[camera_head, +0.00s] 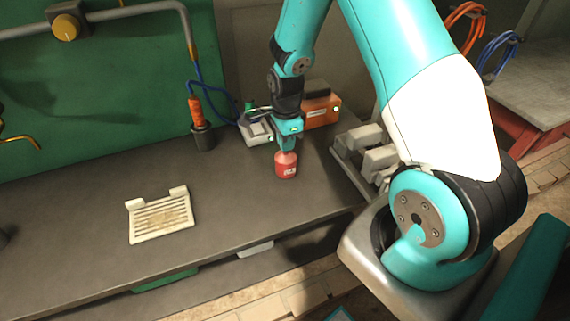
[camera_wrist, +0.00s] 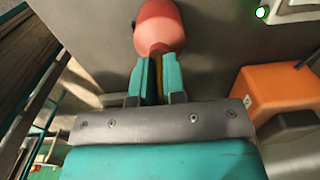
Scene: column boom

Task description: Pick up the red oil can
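The red oil can (camera_head: 286,168) has a rounded shoulder and a pale label. It appears upright on the dark workbench, below my gripper; I cannot tell whether its base touches the top. My gripper (camera_head: 285,147) points down at it from above. In the wrist view the can (camera_wrist: 160,22) shows just beyond the fingertips of my gripper (camera_wrist: 159,72). The teal fingers are close together, with a thin yellowish part, apparently the can's spout, filling the narrow gap between them. The fingers hide most of this part.
An orange box (camera_head: 322,108) and a grey device with a green light stand behind the can. An orange-handled tool in a dark holder (camera_head: 203,136) is at back left. A cream slotted tray (camera_head: 160,216) lies left. Grey blocks (camera_head: 368,150) are right. The bench front is clear.

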